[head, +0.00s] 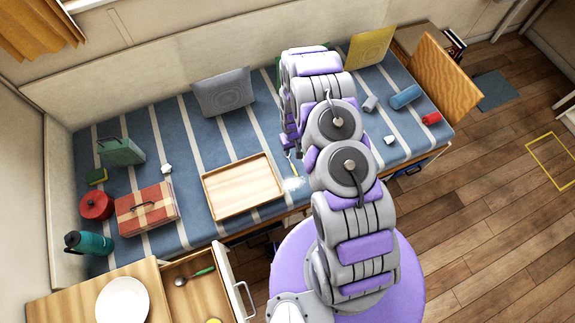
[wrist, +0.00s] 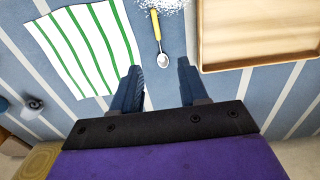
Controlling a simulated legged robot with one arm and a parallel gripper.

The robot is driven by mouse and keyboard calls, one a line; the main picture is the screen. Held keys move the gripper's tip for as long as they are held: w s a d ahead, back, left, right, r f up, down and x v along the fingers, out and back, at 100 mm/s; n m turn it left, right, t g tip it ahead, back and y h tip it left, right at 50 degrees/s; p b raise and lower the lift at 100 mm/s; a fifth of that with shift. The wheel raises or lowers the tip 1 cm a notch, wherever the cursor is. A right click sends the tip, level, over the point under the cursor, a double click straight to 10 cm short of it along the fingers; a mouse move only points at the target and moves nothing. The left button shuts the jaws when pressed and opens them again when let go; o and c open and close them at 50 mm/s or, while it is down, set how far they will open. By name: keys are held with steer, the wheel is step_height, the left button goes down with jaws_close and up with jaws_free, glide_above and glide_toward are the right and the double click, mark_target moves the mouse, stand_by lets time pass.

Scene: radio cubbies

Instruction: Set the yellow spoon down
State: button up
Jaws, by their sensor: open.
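The yellow spoon (wrist: 156,30) lies on the blue striped bench cover in the wrist view, its yellow handle pointing away and its metal bowl toward me. My gripper (wrist: 160,68) is open, with its two dark fingers apart and nothing held between them. The spoon's bowl shows in the gap near the fingertips, and no finger appears to touch it.
A wooden tray (wrist: 245,65) lies right of the spoon and a green-striped cloth (wrist: 75,50) left of it. White grains (wrist: 160,5) are scattered by the handle's far end. In the head view, a green-handled spoon (head: 200,272) lies in the open drawer (head: 225,258).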

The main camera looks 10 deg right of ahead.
steer(key=f, duration=0.1)
steer(key=b, duration=0.3)
glide_above(294, 170)
steer(key=f, duration=1.1)
steer(key=shift+w+a+f, duration=0.15)
steer(key=shift+w+a, duration=0.1)
steer(key=shift+a, duration=0.05)
steer(key=shift+d+f, duration=0.4)
steer(key=shift+f, duration=0.1)
steer(key=shift+d+f, duration=0.1)
steer(key=shift+f, duration=0.25)
steer(key=f, duration=0.1)
steer(key=f+b, duration=0.1)
steer(key=f, duration=0.2)
steer(key=shift+s+a+f, duration=0.2)
steer(key=shift+s+a, duration=0.05)
steer(key=shift+s, duration=0.05)
steer(key=shift+d+r, duration=0.1)
steer(key=shift+d, duration=0.15)
steer(key=c, duration=0.3)
steer(key=shift+a, duration=0.2)
jaws_close()
